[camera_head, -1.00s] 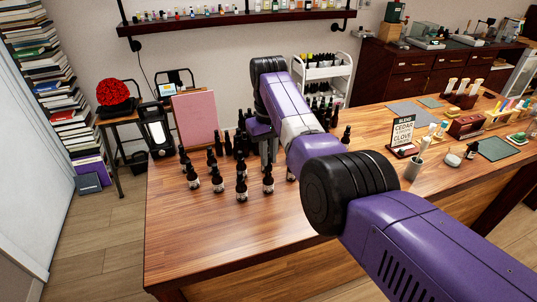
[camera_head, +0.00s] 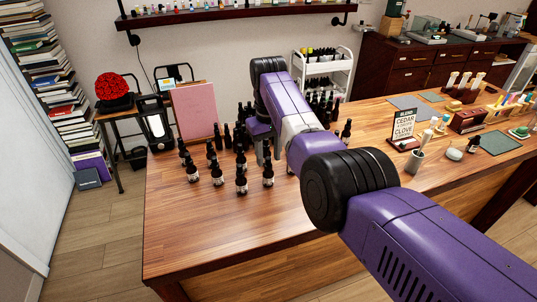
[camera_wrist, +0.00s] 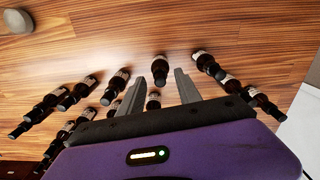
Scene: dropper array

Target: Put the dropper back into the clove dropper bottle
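Several dark dropper bottles with black tops and pale labels stand in a group on the wooden table, including a front bottle (camera_head: 241,181). The labels are too small to read, so I cannot tell which bottle is clove. My gripper (camera_wrist: 158,84) is open, fingers apart, low among the bottles. In the wrist view one bottle (camera_wrist: 153,101) shows between the fingers, nearer the palm, and another bottle (camera_wrist: 160,70) stands just beyond the fingertips. I see no loose dropper held. In the head view my gripper (camera_head: 267,150) is partly hidden by my arm.
Other bottles stand close on both sides of the fingers. A pink board (camera_head: 195,112) stands behind the group. A sign reading cedar and clove (camera_head: 404,124) stands to the right, near a grey cup (camera_head: 415,161). The table's front left is clear.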

